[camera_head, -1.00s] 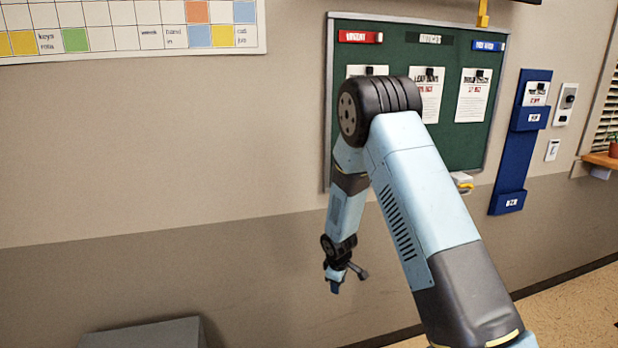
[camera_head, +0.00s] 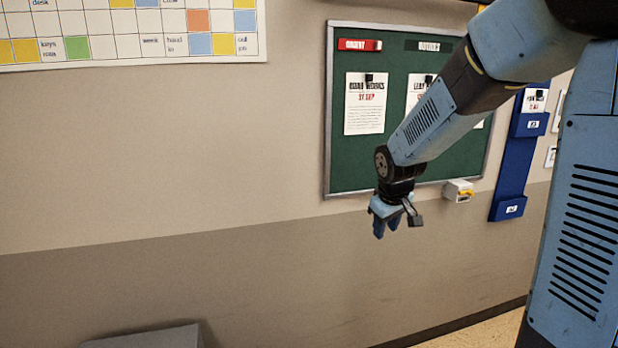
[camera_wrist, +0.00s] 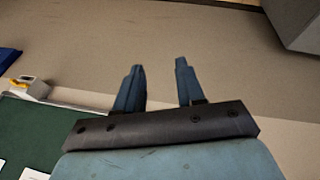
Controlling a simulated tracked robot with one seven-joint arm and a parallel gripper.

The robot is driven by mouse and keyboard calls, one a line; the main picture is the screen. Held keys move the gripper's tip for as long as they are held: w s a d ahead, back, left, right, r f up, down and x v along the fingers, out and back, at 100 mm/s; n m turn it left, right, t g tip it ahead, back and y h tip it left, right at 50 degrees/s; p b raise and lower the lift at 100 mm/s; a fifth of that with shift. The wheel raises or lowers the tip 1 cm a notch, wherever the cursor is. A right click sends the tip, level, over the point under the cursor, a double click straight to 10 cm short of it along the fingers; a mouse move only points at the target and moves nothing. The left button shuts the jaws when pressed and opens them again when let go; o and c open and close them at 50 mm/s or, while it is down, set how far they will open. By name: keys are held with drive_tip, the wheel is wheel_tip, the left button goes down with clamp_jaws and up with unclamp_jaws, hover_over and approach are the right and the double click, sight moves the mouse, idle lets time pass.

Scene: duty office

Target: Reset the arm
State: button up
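My gripper (camera_head: 385,228) hangs at the end of my bent arm, in front of the wall just below the lower edge of the green notice board. In the wrist view my gripper (camera_wrist: 157,82) shows two blue fingers apart, with nothing between them. It is open and empty. My arm crosses the right half of the head view and hides part of the board.
The green notice board (camera_head: 350,165) holds pinned sheets. A small white and yellow box (camera_head: 458,191) sits under its lower edge. A blue wall holder (camera_head: 511,175) hangs to its right. A grey box top (camera_head: 145,338) shows at lower left. The wall left of my gripper is clear.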

drive_tip(key=s+d+r+m, duration=0.1)
drive_tip(key=s+r, duration=0.3)
drive_tip(key=s, duration=0.4)
drive_tip(key=s+d+r+m+t, duration=0.1)
drive_tip(key=s+d+r+m, duration=0.1)
drive_tip(key=s, duration=0.7)
drive_tip(key=s+d+r+m, duration=0.1)
drive_tip(key=s+r+m, duration=0.1)
drive_tip(key=s+r, duration=0.4)
drive_tip(key=shift+s+d+r+m+y, duration=0.15)
drive_tip(key=shift+s+m+y, duration=0.2)
drive_tip(key=shift+s, duration=0.9)
